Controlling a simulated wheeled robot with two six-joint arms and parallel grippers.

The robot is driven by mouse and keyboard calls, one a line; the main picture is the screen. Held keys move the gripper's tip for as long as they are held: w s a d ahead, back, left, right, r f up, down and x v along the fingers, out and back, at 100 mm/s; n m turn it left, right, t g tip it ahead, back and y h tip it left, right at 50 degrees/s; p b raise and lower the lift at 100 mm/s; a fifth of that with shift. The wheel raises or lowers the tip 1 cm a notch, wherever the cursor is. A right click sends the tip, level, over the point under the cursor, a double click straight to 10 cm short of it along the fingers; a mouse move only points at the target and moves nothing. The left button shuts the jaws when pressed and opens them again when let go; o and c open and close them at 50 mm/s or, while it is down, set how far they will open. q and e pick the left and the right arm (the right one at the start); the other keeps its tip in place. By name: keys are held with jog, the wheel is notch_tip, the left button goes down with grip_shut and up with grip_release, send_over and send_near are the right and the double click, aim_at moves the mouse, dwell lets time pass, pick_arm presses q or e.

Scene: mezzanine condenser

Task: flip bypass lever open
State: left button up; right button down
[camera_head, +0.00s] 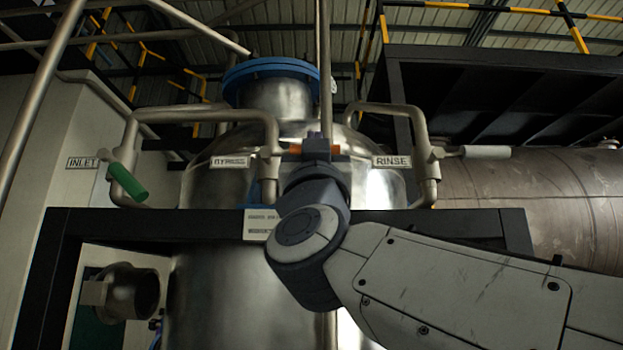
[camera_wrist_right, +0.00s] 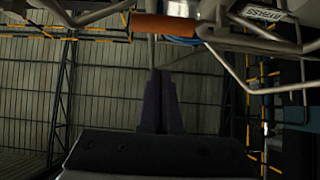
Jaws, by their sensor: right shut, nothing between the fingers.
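The orange bypass lever (camera_head: 294,150) is in the middle of the head view, partly hidden behind my right gripper. In the wrist view the orange lever (camera_wrist_right: 163,25) lies sideways at the top, beyond my fingertips, with a visible gap in the picture. The BYPASS label (camera_head: 230,162) is just left of the lever; it also shows in the wrist view (camera_wrist_right: 262,13). My right gripper (camera_head: 318,141) points upward in front of the lever. Its fingers (camera_wrist_right: 160,73) are together and empty. Whether it touches the lever cannot be told from the head view. My left gripper is not in view.
A green lever (camera_head: 128,181) by the INLET label (camera_head: 83,163) hangs tilted at left. A white lever (camera_head: 486,152) by the RINSE label (camera_head: 392,162) lies level at right. Bent pipes and the steel tank (camera_head: 215,190) surround the lever. A dark beam (camera_head: 120,222) crosses below.

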jog(key=p+x, duration=0.8)
jog(key=x, duration=0.3)
notch_tip(320, 180, down, 5)
jog(key=shift+r+b, duration=0.1)
jog(key=shift+b, duration=0.6)
jog(key=shift+a, duration=0.1)
